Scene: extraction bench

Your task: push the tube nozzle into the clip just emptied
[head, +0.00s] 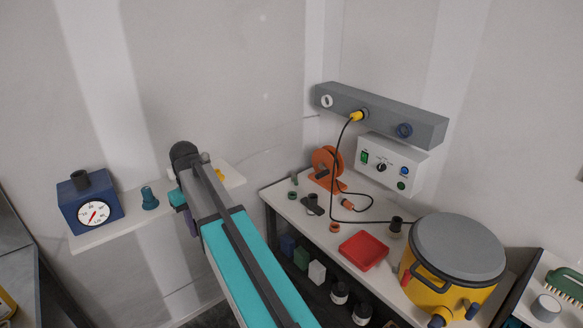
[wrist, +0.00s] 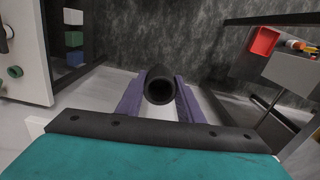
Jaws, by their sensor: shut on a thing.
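The tube nozzle, a black hollow round piece (wrist: 160,86), sits between the purple fingers of my gripper (wrist: 158,98) in the wrist view. The gripper is shut on it, with its open round end facing the camera. In the head view my gripper (head: 190,221) points down beside the wall shelf at the left, mostly behind my arm, and the nozzle cannot be made out there. I cannot identify the emptied clip in either view.
The wall shelf (head: 92,240) bears a blue gauge box (head: 88,203) and a teal fitting (head: 149,198). The white bench (head: 284,198) at right holds an orange reel (head: 325,163), a red tray (head: 363,251) and a yellow pot (head: 441,285).

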